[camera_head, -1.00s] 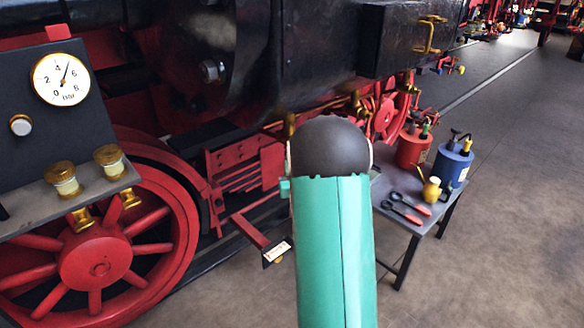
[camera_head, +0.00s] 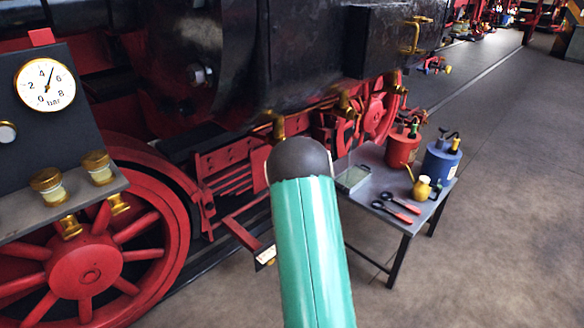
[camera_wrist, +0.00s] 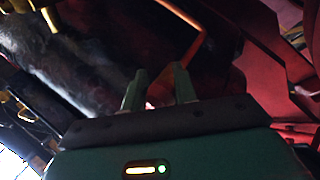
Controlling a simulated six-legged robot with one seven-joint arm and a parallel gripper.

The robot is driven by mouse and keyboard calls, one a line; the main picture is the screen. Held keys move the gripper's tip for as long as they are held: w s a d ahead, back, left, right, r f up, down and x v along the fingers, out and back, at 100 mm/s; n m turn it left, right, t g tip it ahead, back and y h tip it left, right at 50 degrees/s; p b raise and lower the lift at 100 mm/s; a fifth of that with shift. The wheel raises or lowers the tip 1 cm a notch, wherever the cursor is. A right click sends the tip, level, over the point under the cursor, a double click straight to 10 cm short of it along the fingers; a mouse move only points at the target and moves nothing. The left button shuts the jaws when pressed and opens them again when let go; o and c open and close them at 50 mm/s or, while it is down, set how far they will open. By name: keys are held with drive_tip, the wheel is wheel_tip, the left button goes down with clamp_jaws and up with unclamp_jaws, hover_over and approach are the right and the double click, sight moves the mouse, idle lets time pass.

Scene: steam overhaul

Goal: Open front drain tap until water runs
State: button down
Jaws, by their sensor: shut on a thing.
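In the wrist view my gripper (camera_wrist: 158,82) has its two green fingers closed around the lower end of a bent orange-red rod (camera_wrist: 193,45). The rod rises between the fingers and bends back to the upper left. I cannot tell for sure whether it is the front drain tap's handle. In the head view my gripper is hidden behind my green arm. Brass taps show under the black cylinder: one just above my arm (camera_head: 276,126), one further right (camera_head: 346,104), and brass fittings (camera_head: 397,88) beyond. No running water is visible.
A grey side table (camera_head: 370,222) stands right of my arm with a shallow tray (camera_head: 352,179), red can (camera_head: 403,150), blue can (camera_head: 441,161), yellow oil can (camera_head: 421,188) and red-handled tools (camera_head: 403,211). A pressure gauge (camera_head: 45,86) and red wheel (camera_head: 85,272) are left. Floor at right is clear.

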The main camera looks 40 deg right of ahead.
drive_tip(key=shift+a, duration=0.1)
drive_tip(key=c, duration=1.1)
unclamp_jaws()
drive_tip(key=shift+c, duration=0.2)
drive_tip(key=v, duration=1.3)
drive_tip(key=shift+s, duration=0.35)
drive_tip(key=shift+w+f, duration=0.1)
